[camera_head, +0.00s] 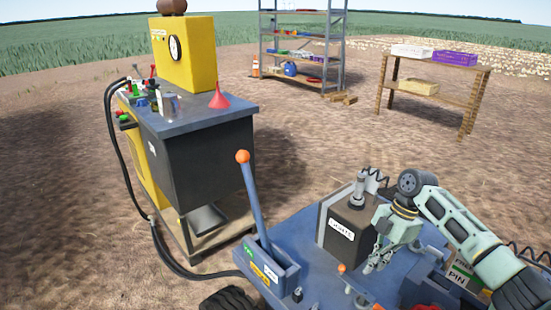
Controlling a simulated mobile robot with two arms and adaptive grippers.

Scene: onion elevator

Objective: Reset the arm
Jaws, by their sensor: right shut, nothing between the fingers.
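My right arm comes in from the lower right in the head view. Its gripper (377,262) points down above the blue deck (318,283) of the machine, just right of a dark box with a white label (341,230). The gripper is shut and empty. Whether its tips touch the deck I cannot tell. My left gripper does not show.
A blue lever with an orange knob (243,157) rises from the deck's left part. A small orange-topped lever (341,268) stands close to the gripper. A workbench (205,122) with a red funnel (219,97) stands left. A shelf rack (301,45) and wooden table (432,68) stand behind.

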